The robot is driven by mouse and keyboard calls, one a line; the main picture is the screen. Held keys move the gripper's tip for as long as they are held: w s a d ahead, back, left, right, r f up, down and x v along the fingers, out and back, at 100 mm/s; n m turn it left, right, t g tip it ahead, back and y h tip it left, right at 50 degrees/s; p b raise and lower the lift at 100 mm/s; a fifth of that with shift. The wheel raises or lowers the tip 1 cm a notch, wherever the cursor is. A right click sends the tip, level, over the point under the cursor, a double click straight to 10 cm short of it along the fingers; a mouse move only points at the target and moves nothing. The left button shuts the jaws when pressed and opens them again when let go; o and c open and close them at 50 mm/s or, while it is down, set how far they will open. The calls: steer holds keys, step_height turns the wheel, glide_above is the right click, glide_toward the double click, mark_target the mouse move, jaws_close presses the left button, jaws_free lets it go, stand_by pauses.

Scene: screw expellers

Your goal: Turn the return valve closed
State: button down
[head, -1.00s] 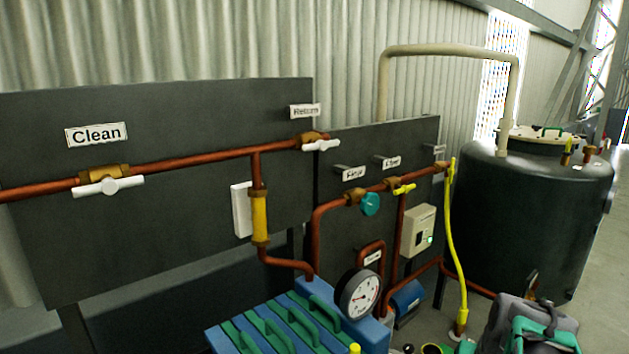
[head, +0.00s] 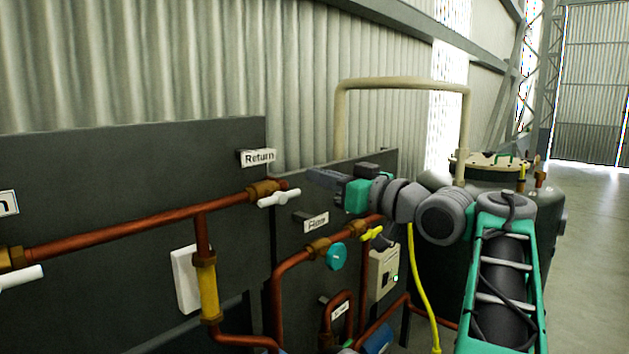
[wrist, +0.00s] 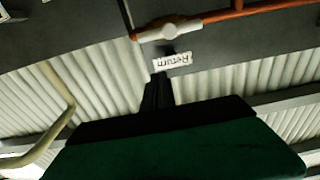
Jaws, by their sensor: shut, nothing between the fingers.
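The return valve has a white bar handle (head: 279,198) on a brass body (head: 262,188), below the "Return" label (head: 258,157) on the dark panel. The handle lies roughly along the copper pipe. My gripper (head: 312,174) is to the right of the handle and a little higher in the head view, apart from it. Its fingers are shut and empty. The wrist view is upside down. It shows the handle (wrist: 169,31) and the label (wrist: 173,61) beyond my shut fingertips (wrist: 158,80).
A blue-green valve (head: 336,256) and a yellow-handled valve (head: 371,234) sit on the lower right pipes, below my arm. Another white handle (head: 22,277) is at the left edge. A beige pipe (head: 400,84) arches behind my arm to the dark tank (head: 430,270).

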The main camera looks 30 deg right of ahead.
steer(key=r+p, duration=0.1)
steer(key=p, duration=0.2)
glide_above(292, 193)
steer(key=f, duration=0.3)
steer(key=s+f, duration=0.1)
steer(key=shift+d+f, duration=0.2)
steer(key=shift+d, duration=0.15)
steer(key=shift+d+m, duration=0.1)
steer(key=shift+m, duration=0.3)
